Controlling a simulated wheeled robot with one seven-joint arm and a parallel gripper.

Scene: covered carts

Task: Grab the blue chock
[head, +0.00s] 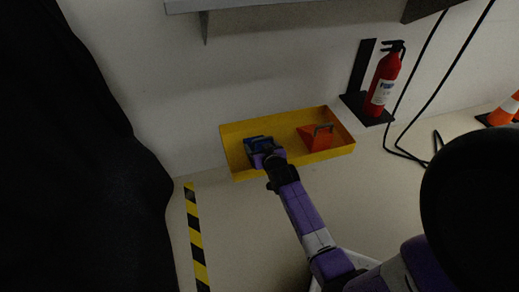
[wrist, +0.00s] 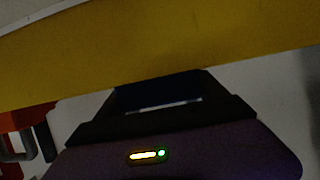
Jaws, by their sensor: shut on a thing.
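The blue chock (head: 251,144) sits at the left end of a yellow tray (head: 288,118) against the wall. My gripper (head: 264,151) reaches down to it from the front and is shut on it, covering part of it. In the wrist view my gripper (wrist: 160,105) shows as dark jaws in front of a purple body. A dark piece lies between the jaws there, too dim to make out well. I cannot tell whether the chock is raised off the tray floor.
An orange chock (head: 316,138) with a grey handle stands in the tray's right half. A red fire extinguisher (head: 382,82) and hanging black cables (head: 411,97) are to the right. Black covering (head: 80,160) fills the left. Striped tape (head: 195,235) marks the floor; a shelf (head: 235,4) overhangs.

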